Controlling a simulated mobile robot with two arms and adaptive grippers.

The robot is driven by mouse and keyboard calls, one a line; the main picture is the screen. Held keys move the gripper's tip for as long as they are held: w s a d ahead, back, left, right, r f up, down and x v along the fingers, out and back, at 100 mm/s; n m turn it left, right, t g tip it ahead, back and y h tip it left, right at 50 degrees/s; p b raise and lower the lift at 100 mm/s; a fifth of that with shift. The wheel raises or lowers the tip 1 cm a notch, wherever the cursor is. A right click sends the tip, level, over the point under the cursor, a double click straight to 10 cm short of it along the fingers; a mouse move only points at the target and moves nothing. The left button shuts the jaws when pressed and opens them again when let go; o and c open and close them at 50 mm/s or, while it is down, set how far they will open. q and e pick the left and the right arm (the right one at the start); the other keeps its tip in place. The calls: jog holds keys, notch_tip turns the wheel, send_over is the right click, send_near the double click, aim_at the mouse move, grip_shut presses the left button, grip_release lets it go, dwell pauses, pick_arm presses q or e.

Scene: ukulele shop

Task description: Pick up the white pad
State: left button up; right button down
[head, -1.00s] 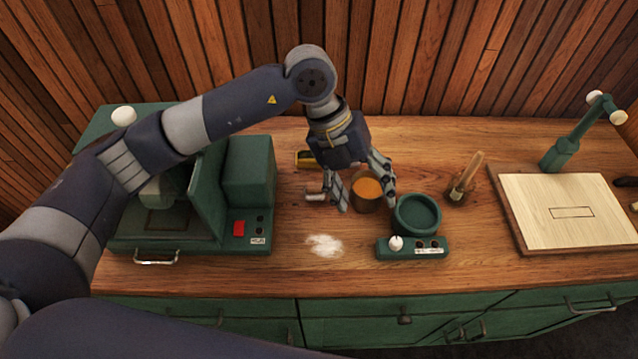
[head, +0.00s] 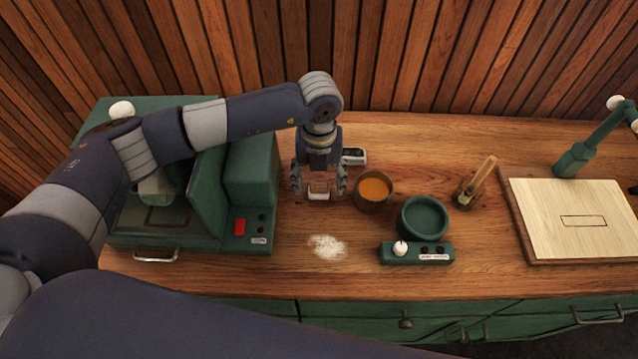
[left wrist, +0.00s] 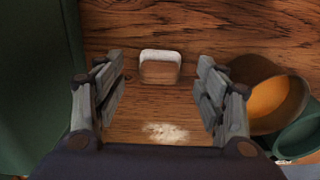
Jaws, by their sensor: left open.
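The white pad (head: 319,186) is a small block with a white top and a brown, wood-like face. It lies on the wooden worktop, and also shows in the left wrist view (left wrist: 160,56), just beyond and between the fingers. My left gripper (head: 318,181) is open and points down over it, one finger to each side. In the left wrist view the open fingers (left wrist: 160,94) are well apart with nothing between them gripped. I cannot tell how high the fingertips are above the worktop. My right gripper is not in view.
An amber-filled pot (head: 374,188) stands close right of the gripper. A green bowl unit (head: 422,217), a brush (head: 477,182) and a pale board (head: 572,235) are further right. A green machine (head: 250,175) stands left. A powdery white patch (head: 327,246) lies in front.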

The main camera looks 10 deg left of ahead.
pick_arm(q)
jog(key=shift+f, duration=0.95)
jog(key=shift+c, duration=0.2)
jog(key=c, duration=0.9)
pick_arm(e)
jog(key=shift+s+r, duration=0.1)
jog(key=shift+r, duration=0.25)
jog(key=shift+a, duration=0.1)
